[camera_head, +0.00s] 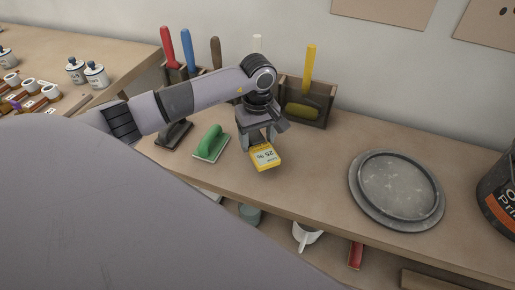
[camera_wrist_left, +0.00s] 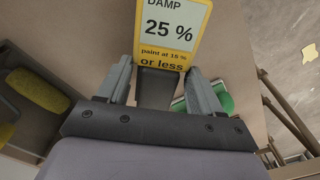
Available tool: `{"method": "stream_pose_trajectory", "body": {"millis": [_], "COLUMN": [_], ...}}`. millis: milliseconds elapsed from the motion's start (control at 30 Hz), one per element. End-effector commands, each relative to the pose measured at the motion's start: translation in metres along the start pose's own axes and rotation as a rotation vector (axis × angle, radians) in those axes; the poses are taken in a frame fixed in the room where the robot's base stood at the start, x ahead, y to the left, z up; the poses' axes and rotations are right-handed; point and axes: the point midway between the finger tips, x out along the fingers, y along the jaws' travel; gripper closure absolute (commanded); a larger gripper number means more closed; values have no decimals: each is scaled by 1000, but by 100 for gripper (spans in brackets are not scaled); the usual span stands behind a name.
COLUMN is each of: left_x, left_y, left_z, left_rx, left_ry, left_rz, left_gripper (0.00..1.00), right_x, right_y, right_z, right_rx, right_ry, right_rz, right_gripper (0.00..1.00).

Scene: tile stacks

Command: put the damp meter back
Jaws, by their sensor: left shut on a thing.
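The damp meter (camera_head: 265,158) is a yellow block with a pale display reading 25 %. My left gripper (camera_head: 259,143) is shut on it, over the workbench near its front edge. In the left wrist view the damp meter (camera_wrist_left: 172,32) sits between and beyond the fingertips of my left gripper (camera_wrist_left: 160,72), its display reading "DAMP 25 %" and "paint at 15 % or less". I cannot tell whether the meter touches the bench. My right gripper is not in view.
A green-handled float (camera_head: 211,143) and a dark float (camera_head: 174,134) lie left of the gripper. A round grey lid (camera_head: 397,187) lies to the right. Bench (camera_head: 315,165) between is clear.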

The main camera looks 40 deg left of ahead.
Motion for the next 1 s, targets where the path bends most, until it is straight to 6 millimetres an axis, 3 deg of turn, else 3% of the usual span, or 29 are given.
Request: {"method": "stream_pose_trajectory", "body": {"millis": [333,667,700,767,1000], "left_x": [41,45,45,45,45], "left_y": [0,0,0,0,0], "left_z": [1,0,0,1,1], "left_rx": [-1,1,0,0,0], "left_ry": [-2,1,0,0,0], "left_rz": [-1,2,1,1,0], "left_gripper": [59,59,28,9,9], "right_x": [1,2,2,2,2], "right_y": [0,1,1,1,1], "right_z": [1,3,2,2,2], "right_rx": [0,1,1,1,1], "right_ry": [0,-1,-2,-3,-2], "right_rz": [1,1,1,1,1], "right_gripper": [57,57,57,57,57]}}
